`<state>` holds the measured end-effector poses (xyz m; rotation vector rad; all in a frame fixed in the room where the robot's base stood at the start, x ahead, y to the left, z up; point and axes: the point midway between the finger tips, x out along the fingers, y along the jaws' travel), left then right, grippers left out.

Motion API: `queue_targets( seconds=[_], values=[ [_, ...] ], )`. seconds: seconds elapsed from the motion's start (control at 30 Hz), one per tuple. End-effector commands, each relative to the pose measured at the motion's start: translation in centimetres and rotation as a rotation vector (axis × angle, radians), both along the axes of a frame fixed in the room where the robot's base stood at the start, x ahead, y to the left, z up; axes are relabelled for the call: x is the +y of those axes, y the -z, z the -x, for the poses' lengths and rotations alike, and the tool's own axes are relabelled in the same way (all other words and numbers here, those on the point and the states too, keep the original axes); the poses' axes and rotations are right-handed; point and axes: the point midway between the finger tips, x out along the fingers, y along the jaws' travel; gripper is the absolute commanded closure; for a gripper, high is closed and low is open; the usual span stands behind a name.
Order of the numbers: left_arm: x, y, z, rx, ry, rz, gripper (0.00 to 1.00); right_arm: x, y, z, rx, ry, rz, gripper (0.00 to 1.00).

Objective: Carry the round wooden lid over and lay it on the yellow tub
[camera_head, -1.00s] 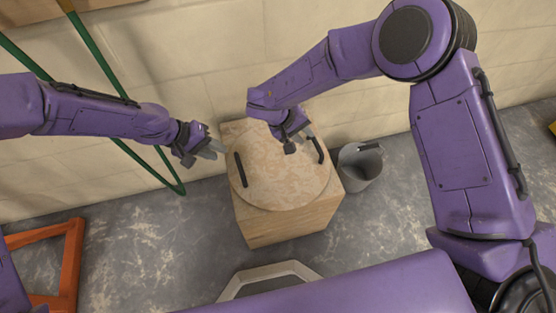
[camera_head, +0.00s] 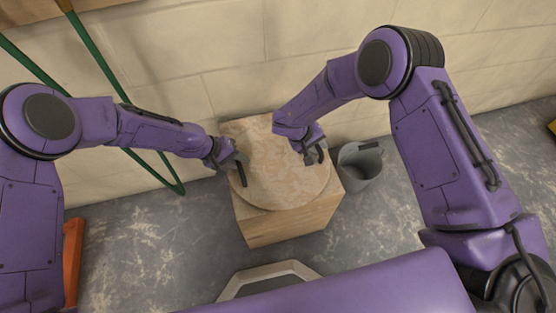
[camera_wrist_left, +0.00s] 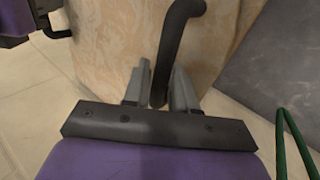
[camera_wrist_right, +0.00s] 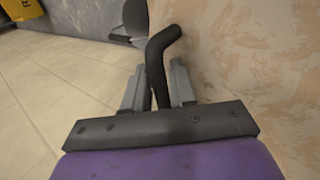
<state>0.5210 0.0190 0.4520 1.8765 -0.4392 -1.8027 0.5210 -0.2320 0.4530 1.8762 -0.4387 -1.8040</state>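The round wooden lid (camera_head: 280,170), pale with a swirled grain, lies flat on a wooden box. It has two black bar handles, one on each side. My left gripper (camera_head: 240,162) is at the left handle (camera_wrist_left: 178,40), its fingers close on both sides of the bar. My right gripper (camera_head: 314,158) is at the right handle (camera_wrist_right: 158,50), its fingers likewise close around it. A yellow thing (camera_head: 552,127) shows only in part at the far right edge. It also shows with dark lettering in the right wrist view (camera_wrist_right: 30,25); I cannot tell its full shape.
The wooden box (camera_head: 290,222) stands against the pale block wall (camera_head: 230,50). A grey bucket (camera_head: 360,172) stands close to its right. The grey floor right of the bucket is clear.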

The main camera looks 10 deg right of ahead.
Motion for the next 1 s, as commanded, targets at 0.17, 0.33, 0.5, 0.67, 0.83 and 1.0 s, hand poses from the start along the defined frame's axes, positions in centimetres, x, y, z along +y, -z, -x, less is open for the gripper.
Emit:
queue_targets(
  seconds=[0.17,0.33,0.5,0.67,0.83,1.0],
  values=[
    [0.0,0.0,0.0,0.0,0.0,0.0,0.9,0.0,0.0,0.0,0.0,0.0,0.0,0.91],
    [0.0,0.0,0.0,0.001,0.001,0.0,1.0,0.0,0.0,0.0,0.0,0.0,0.0,1.0],
    [0.0,-0.1,0.0,0.0,0.0,0.0,1.0,0.0,-0.1,0.0,0.0,0.0,0.0,1.0],
    [0.0,-1.0,0.0,0.0,0.0,0.001,1.0,0.0,-1.0,0.0,-0.001,-0.001,0.0,1.0],
    [0.0,-3.4,0.0,0.0,0.0,0.001,1.0,0.0,-3.4,0.0,-0.001,-0.001,0.001,1.0],
    [0.0,-5.2,0.0,0.0,0.0,0.0,1.0,0.0,-5.2,0.0,0.0,0.0,0.001,1.0]
  ],
)
